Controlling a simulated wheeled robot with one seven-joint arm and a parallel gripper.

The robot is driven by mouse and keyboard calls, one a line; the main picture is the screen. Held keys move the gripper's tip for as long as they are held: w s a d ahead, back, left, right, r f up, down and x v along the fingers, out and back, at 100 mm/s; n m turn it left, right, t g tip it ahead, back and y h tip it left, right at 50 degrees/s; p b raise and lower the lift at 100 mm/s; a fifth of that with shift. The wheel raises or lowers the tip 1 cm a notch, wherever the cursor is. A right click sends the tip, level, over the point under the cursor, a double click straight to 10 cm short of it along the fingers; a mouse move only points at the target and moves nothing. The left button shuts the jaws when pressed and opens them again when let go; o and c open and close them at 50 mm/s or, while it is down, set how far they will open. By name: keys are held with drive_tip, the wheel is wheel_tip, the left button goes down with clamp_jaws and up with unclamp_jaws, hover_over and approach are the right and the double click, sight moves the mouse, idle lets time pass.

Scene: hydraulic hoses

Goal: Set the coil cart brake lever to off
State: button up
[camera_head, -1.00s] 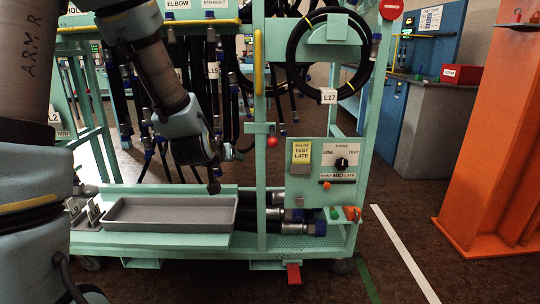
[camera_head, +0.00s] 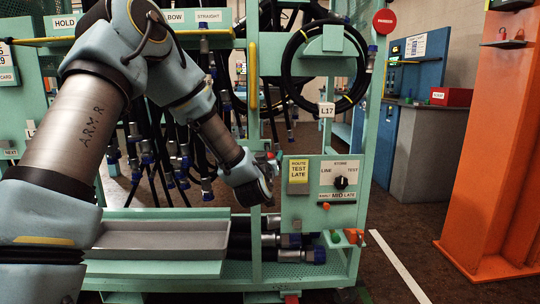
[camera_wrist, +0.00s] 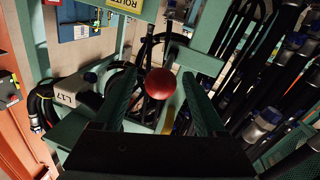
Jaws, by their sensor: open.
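A red ball knob (camera_wrist: 160,83), which looks like the end of the cart's lever, sits between the two fingers of my gripper (camera_wrist: 159,76) in the wrist view. The fingers are open, with a gap showing on each side of the ball. In the head view my gripper (camera_head: 271,172) is at the upright post of the green coil cart (camera_head: 255,110), just left of the control panel. There the knob is mostly hidden by my gripper. I cannot read any on or off marking for the lever.
The panel (camera_head: 322,193) has a black rotary knob (camera_head: 341,182) and a yellow route card (camera_head: 298,171). A coiled hose tagged L17 (camera_head: 327,110) hangs above. A grey tray (camera_head: 150,234) lies on the cart's left. An orange column (camera_head: 500,150) stands at right, with open floor between.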

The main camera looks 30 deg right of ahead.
drive_tip(key=shift+x, duration=1.5)
clamp_jaws()
idle(0.4)
